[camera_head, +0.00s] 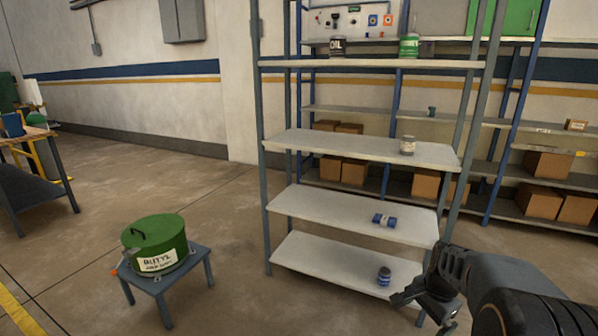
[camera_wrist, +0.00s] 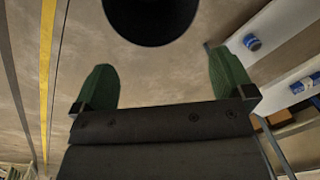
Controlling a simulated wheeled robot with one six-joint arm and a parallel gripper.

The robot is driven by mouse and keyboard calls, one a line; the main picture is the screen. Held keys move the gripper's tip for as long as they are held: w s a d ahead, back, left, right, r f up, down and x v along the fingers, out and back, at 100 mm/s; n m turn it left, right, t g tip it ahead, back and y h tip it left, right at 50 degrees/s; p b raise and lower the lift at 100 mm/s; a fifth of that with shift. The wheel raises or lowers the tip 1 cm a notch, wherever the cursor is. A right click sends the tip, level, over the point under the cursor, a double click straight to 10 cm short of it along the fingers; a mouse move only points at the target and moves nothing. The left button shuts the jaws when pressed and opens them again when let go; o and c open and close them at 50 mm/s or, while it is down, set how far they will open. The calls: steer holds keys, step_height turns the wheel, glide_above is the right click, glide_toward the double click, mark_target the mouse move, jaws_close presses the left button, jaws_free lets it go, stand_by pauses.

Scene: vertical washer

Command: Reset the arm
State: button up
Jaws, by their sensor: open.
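My gripper (camera_head: 418,300) is at the lower right of the head view, in front of the right side of the grey shelf rack (camera_head: 350,205). In the wrist view its two green fingers stand wide apart, and nothing is held between them (camera_wrist: 163,80). The arm comes in from the lower right corner of the head view. A dark round shape fills the top middle of the wrist view, and I cannot tell what it is.
A blue can (camera_head: 384,276) stands on the bottom shelf and a blue-white can (camera_head: 385,220) lies one shelf above. A grey-white can (camera_head: 407,145) stands higher. A green lidded drum (camera_head: 157,246) sits on a small table (camera_head: 193,272) at left. Floor between is clear.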

steer(key=s+a+r+n+t+p, duration=0.1)
steer(key=s+a+r+n+p, duration=0.2)
steer(key=r, duration=0.5)
steer(key=s+a+r+n+t+p, duration=0.1)
steer(key=s+a+r+n+p, duration=0.3)
steer(key=a+r+n+p, duration=0.2)
steer(key=s+a+r+n+p, duration=0.4)
steer(key=r+p, duration=0.3)
steer(key=r, duration=0.3)
steer(key=shift+a+r+n+t+h, duration=0.25)
steer(key=shift+a+n+t, duration=0.2)
steer(key=shift+a, duration=0.3)
steer(key=shift+c, duration=0.4)
